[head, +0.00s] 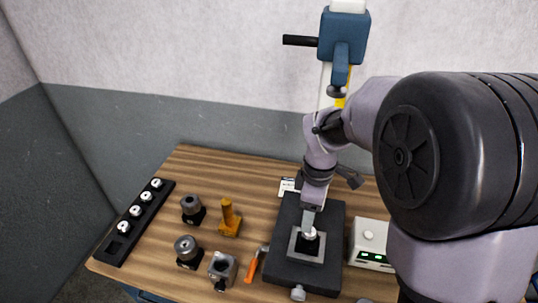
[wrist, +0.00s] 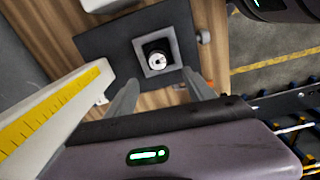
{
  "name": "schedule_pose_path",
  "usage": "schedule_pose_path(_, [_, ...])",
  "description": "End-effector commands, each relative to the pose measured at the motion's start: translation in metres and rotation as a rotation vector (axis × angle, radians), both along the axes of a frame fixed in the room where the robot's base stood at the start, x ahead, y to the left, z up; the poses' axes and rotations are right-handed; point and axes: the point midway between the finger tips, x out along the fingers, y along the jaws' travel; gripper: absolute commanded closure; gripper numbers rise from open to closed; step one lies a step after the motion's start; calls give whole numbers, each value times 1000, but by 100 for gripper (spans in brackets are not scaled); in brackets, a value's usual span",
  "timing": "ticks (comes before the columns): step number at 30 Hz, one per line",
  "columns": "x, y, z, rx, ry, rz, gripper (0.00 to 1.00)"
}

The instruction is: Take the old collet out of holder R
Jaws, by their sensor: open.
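A dark holder with a pale, round, slotted collet (wrist: 157,61) in its top stands upright in a grey square seat on the black fixture (wrist: 101,43). In the head view the same collet (head: 309,232) shows as a light top on the dark holder, on the black fixture (head: 322,275). No letter is readable on the holder. My gripper (wrist: 161,79) is open, its two fingers apart and pointing toward the collet. In the head view my gripper (head: 309,215) is just above the holder; whether it touches cannot be told.
A black rack (head: 138,215) with several collets lies at the left. Two round holders (head: 191,206) (head: 186,248), a brass-coloured piece (head: 229,216), a grey block (head: 222,268) and an orange-handled tool (head: 252,268) stand between. A white box with green lights (head: 370,245) is right of the fixture. A blue-headed press (head: 343,38) rises behind.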

Motion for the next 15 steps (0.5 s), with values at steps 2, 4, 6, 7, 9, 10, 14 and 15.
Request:
schedule_pose_path(2, [4, -1, -8, -6, 19, 55, 38])
schedule_pose_path(4, [5, -2, -20, -8, 24, 70, 38])
schedule_pose_path(6, [4, -2, -33, -8, 24, 70, 38])
schedule_pose_path(7, [4, -3, -39, -8, 24, 70, 38])
schedule_pose_path(9, [5, -6, -53, -7, 23, 68, 38])
schedule_pose_path(10, [5, -8, -60, -7, 23, 68, 38])
schedule_pose_path(14, [4, -10, -81, -7, 23, 68, 38])
schedule_pose_path(15, [5, -10, -84, -7, 22, 68, 38])
